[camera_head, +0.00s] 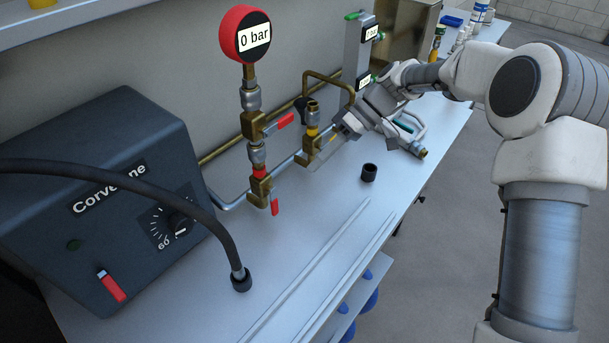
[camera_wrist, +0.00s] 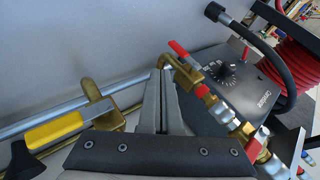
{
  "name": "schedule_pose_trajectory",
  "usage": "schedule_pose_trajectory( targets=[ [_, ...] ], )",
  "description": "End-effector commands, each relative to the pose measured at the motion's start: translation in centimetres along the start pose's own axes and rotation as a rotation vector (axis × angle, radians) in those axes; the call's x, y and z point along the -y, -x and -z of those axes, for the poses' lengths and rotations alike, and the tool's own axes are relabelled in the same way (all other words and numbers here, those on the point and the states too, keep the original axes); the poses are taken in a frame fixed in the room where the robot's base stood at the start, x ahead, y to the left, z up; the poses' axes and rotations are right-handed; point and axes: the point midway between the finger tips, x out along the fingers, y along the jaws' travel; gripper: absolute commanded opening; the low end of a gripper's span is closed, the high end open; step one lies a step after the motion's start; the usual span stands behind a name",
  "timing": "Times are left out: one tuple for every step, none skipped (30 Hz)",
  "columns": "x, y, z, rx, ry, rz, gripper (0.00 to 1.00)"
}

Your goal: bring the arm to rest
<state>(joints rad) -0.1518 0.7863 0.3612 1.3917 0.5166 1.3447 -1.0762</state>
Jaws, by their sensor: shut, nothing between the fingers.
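My gripper (camera_head: 345,130) is at the brass fittings and pipes on the bench, reaching in from the right. In the wrist view my gripper (camera_wrist: 163,76) has its two fingers together with nothing between them. The fingertips point past a brass fitting (camera_wrist: 186,72) with a red handle; I cannot tell whether they touch it. In the head view my arm (camera_head: 430,80) stretches out over the right side of the bench.
A dark Corvalone box (camera_head: 125,190) stands at the left, with a black hose (camera_head: 130,180) in front. A red gauge reading 0 bar (camera_head: 246,42) rises above the valves.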

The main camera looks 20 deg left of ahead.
Motion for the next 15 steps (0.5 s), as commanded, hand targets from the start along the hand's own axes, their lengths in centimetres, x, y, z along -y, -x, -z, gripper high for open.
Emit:
schedule_pose_trajectory(
  targets=[
    [-0.1, 1.1, 0.0, -0.002, -0.001, -0.003, 0.0],
    [0.0, 1.6, 0.0, -0.002, -0.001, -0.002, 0.0],
    [0.0, 2.2, 0.0, -0.001, -0.001, -0.003, 0.0],
    [0.0, 2.6, 0.0, -0.001, -0.001, -0.002, 0.0],
    [0.0, 3.0, 0.0, -0.001, -0.001, -0.002, 0.0],
    [0.0, 3.4, 0.0, -0.001, -0.001, -0.002, 0.0],
    [0.1, 3.6, 0.0, -0.001, -0.001, -0.001, 0.0],
    [0.1, 3.8, 0.0, 0.0, 0.0, 0.0, 0.0],
    [0.1, 4.0, 0.0, 0.0, -0.001, 0.0, 0.0],
    [0.1, 4.0, 0.0, 0.0, -0.001, 0.0, 0.0],
    [0.1, 4.1, 0.0, 0.0, -0.001, 0.0, 0.0],
    [0.1, 4.2, 0.0, 0.0, -0.001, 0.0, 0.0],
    [0.1, 4.2, 0.0, 0.001, -0.001, -0.001, 0.0],
    [0.2, 4.3, 0.0, 0.002, -0.003, -0.003, 0.0],
    [0.3, 4.4, -0.1, 0.004, -0.007, -0.01, 0.0]
  ],
)
